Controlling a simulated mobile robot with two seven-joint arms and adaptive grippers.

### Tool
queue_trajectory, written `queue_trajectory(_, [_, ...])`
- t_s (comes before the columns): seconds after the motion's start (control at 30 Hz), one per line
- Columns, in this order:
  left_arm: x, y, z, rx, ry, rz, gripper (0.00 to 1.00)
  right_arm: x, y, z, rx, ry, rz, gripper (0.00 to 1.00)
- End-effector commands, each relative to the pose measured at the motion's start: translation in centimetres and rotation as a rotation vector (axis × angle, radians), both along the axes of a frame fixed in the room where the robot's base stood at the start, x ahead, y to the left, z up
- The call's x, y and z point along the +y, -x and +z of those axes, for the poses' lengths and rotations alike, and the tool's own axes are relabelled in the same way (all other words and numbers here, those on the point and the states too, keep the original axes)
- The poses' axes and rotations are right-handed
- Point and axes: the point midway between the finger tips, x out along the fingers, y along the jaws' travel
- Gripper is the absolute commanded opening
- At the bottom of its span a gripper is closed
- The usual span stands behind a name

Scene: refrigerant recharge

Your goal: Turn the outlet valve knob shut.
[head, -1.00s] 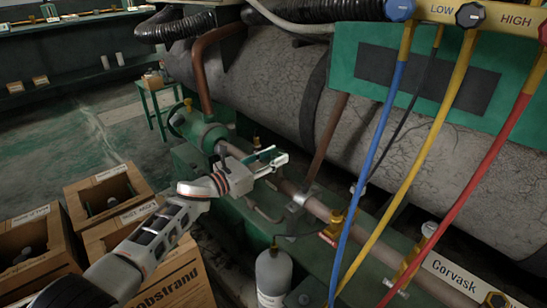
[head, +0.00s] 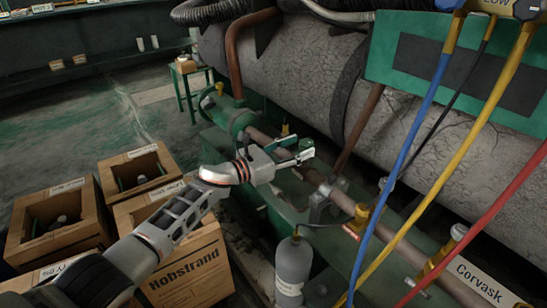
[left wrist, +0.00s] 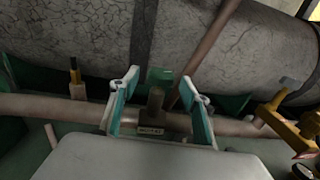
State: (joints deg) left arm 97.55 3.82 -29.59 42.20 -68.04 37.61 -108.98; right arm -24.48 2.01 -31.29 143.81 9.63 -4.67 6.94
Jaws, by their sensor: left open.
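My left gripper (head: 293,150) is open over the copper pipe at the vessel's foot. In the left wrist view its two fingers (left wrist: 160,88) stand on either side of a dark upright valve stem (left wrist: 155,100), with a small label plate (left wrist: 151,130) below it on the pipe (left wrist: 80,110). The fingers look apart from the stem. A small green piece (left wrist: 160,75) shows just beyond the stem; I cannot tell whether it is the outlet valve knob. In the head view the fingers largely hide this spot. My right gripper is not in view.
A grey cracked vessel (head: 300,85) runs behind the pipe. Blue (head: 405,150), yellow (head: 450,150) and red (head: 480,220) hoses hang at the right. A grey cylinder (head: 293,265) stands below the pipe. Cardboard boxes (head: 180,265) stand at lower left. A yellow valve (left wrist: 280,115) sits to the right.

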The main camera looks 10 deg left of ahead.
Motion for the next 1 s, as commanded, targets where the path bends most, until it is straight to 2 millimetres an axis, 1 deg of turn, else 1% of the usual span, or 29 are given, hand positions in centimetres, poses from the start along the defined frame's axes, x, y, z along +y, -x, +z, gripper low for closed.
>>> queue_trajectory(0.27, [2.8,2.6,-0.1,-0.001,-0.002,-0.002,0.47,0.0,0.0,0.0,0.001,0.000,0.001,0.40])
queue_trajectory(0.5, [5.7,5.2,-0.2,0.001,-0.003,-0.001,0.47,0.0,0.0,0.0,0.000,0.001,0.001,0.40])
queue_trajectory(0.63, [6.9,6.2,-0.2,0.002,-0.002,0.000,0.47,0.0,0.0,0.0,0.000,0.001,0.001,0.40])
queue_trajectory(0.8, [7.7,6.9,-0.1,0.001,-0.001,-0.001,0.47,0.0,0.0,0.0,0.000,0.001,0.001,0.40])
queue_trajectory(1.0, [7.7,7.0,-0.1,0.001,0.000,-0.001,0.47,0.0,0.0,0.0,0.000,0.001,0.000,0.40])
